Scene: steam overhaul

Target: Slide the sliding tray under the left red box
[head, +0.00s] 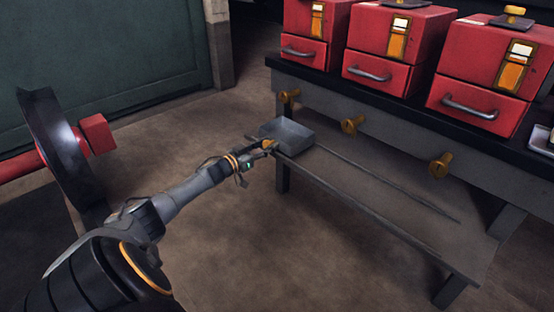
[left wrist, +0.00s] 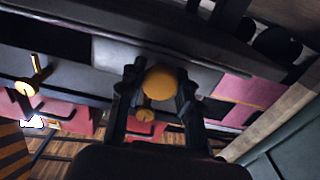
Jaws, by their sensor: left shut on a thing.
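The grey sliding tray (head: 290,134) is a shallow open metal box at the left end of the low rails under the bench. It sits below the left red box (head: 312,30), toward the bench's left leg. My left gripper (head: 268,147) is at the tray's near side, shut on its round yellow knob. In the left wrist view the knob (left wrist: 162,82) shows between the two fingers of my left gripper (left wrist: 160,90). The fingers hide part of the knob in the head view. My right gripper is not in view.
The middle red box (head: 395,35) and right red box (head: 490,70) stand on the bench, each with a handled drawer. Yellow knobs (head: 352,125) stick out of the bench front. The rails (head: 380,180) run clear to the right. A red-hubbed wheel (head: 65,150) stands at left.

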